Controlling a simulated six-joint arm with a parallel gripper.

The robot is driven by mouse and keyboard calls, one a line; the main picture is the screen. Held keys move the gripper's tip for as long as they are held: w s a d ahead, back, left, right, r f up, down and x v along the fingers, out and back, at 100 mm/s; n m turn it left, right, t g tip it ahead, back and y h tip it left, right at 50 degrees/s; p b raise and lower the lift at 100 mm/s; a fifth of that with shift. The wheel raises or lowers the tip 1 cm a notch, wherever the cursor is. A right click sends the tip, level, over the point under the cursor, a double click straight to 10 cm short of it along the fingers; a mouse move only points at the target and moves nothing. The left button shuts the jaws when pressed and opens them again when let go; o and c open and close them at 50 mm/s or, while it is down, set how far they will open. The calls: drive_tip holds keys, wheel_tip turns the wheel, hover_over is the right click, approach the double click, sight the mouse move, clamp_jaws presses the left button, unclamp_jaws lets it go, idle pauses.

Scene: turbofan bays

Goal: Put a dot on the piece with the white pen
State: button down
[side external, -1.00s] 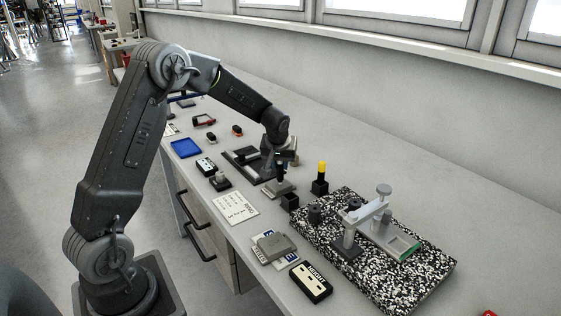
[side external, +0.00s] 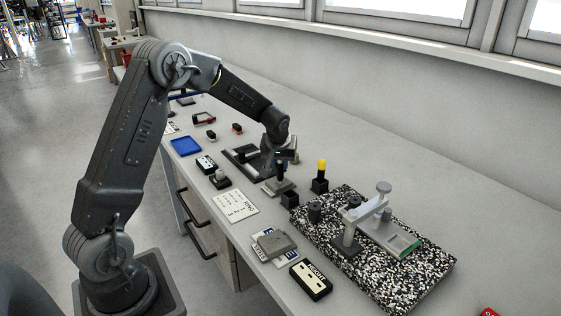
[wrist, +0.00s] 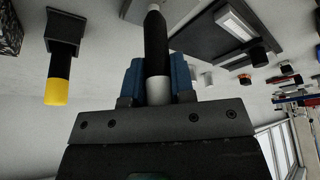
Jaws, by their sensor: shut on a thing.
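My gripper (wrist: 157,82) is shut on the white pen (wrist: 157,45), a dark pen with a white end and a pale tip. In the side view the pen (side external: 280,171) hangs upright from my gripper (side external: 284,157), just above or touching a small grey block (side external: 281,189); I cannot tell whether the tip touches it. Which thing is the piece is not clear from the frames. A yellow-capped pen (side external: 322,166) stands in a black holder (side external: 319,185); its yellow end also shows in the wrist view (wrist: 57,91). An empty-looking black holder (side external: 290,200) stands beside the grey block.
A speckled stone plate (side external: 410,282) carries a grey clamp-like fixture (side external: 383,192) at the right. A dark plate (side external: 240,160) lies behind my gripper. A blue tray (side external: 186,147), a white card (side external: 237,206) and a black label box (side external: 311,281) lie along the bench's front side.

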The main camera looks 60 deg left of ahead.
drive_tip(key=shift+f, duration=0.1)
drive_tip(key=shift+r, duration=3.6)
drive_tip(key=shift+s, duration=0.1)
